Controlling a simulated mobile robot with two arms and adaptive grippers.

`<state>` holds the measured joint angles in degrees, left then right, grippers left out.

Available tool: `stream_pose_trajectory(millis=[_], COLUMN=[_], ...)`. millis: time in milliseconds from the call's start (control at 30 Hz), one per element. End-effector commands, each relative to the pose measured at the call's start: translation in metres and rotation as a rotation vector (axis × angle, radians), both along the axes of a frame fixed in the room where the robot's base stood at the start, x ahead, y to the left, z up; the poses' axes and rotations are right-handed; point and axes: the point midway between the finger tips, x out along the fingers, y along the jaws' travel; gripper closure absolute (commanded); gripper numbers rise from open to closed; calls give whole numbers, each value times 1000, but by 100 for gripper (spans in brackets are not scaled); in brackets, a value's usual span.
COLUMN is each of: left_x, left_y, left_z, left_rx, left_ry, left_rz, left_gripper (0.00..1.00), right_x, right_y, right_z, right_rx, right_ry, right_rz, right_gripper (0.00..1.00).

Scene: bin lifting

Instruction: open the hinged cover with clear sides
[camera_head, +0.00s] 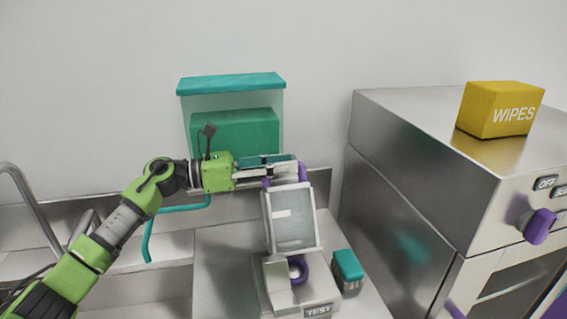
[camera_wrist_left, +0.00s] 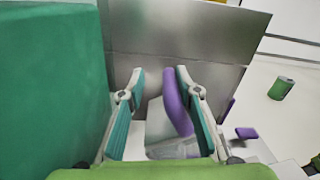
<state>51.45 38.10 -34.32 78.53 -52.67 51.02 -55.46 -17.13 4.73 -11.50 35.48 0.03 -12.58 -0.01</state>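The hinged cover with clear sides (camera_head: 290,222) stands raised and steeply tilted above its pale base (camera_head: 318,290), which is labelled TEST. A purple handle (camera_head: 304,186) is at the cover's upper edge. My left gripper (camera_head: 297,171) is at this upper edge, reaching in from the left. In the left wrist view the purple handle (camera_wrist_left: 176,105) lies between the left gripper's two parted fingers (camera_wrist_left: 160,78), nearer the right finger. Whether it touches that finger is unclear. A purple ring (camera_head: 299,271) shows on the base below the cover. My right gripper is not in view.
A clear bin with a teal lid (camera_head: 230,84) stands behind my left gripper. A small teal-topped block (camera_head: 348,266) sits right of the base. A large steel cabinet (camera_head: 410,190) fills the right, with a yellow WIPES box (camera_head: 497,110) on top. A bent teal tube (camera_head: 150,238) is at left.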

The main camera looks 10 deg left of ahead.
Motion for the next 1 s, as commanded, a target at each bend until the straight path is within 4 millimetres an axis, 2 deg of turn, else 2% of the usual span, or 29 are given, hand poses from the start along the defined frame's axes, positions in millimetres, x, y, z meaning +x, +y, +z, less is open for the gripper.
stream_pose_trajectory(millis=[300,500,700,1000], left_x=[-23,-37,-43,-43], left_y=[63,93,106,106], left_z=[-2,-1,-1,0], left_rx=[5,2,2,1], left_ry=[2,1,0,-1], left_rz=[10,8,5,4], left_gripper=[70,70,70,70], right_x=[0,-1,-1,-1], right_y=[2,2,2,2], right_z=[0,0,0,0], right_rx=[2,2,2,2], right_ry=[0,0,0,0], right_rz=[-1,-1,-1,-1], right_gripper=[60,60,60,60])
